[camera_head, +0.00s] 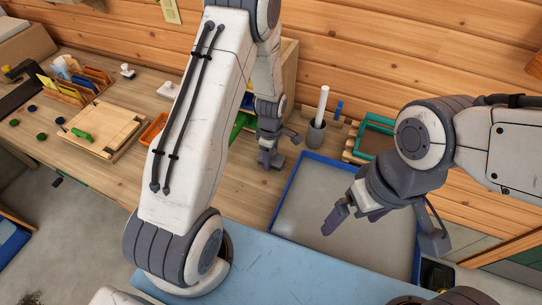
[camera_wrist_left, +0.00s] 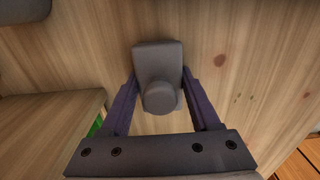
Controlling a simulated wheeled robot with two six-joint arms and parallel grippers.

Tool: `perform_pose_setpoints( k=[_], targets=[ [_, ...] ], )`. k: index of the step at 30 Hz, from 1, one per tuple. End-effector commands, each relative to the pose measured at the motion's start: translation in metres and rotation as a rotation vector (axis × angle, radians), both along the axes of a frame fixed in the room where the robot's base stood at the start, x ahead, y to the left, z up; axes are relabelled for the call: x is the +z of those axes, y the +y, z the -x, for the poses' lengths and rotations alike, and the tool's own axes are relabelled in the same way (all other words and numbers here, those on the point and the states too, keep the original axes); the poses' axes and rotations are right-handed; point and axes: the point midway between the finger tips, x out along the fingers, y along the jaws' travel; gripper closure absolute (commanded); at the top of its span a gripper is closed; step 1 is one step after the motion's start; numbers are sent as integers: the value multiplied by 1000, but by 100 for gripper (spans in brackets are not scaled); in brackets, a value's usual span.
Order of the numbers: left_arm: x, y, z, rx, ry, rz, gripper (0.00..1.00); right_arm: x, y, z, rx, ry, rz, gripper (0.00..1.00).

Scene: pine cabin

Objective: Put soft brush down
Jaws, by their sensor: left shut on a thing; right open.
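My left gripper (camera_head: 272,155) is above the wooden bench beside a small wooden cabinet. In the left wrist view its fingers (camera_wrist_left: 160,98) are shut on a dark grey blocky piece with a round knob (camera_wrist_left: 158,62), seen end-on against pale wood. I cannot tell whether this piece is the soft brush, nor whether it touches the wood. The thing is too small to make out in the head view. My right gripper (camera_head: 388,228) is open and empty above a blue-rimmed grey tray (camera_head: 288,198), its fingers wide apart.
A grey cup (camera_head: 316,133) with a white roll stands behind the tray, near a green frame (camera_head: 373,138). A wooden board (camera_head: 104,130), an orange bin (camera_head: 154,129) and an organiser (camera_head: 77,84) lie left. Bare bench (camera_head: 262,190) shows left of the tray.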

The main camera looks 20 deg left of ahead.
Motion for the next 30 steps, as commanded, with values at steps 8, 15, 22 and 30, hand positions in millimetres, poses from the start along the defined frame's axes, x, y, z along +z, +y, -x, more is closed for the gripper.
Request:
perform_pose_setpoints(
  k=[8, 15, 22, 30],
  targets=[
    [-12, 0, 1, 0, 1, 0, 89, -8, 0, 0, 1, 0, 0, 0],
    [-13, 0, 3, 0, 7, 0, 7, -8, 0, 0, 0, 0, 0, 0],
    [-13, 0, 4, 0, 9, 1, 7, -8, 0, 0, 0, 0, 0, 0],
    [14, 0, 2, 0, 4, 0, 7, -5, 0, 0, 0, 0, 0, 0]
  ],
)
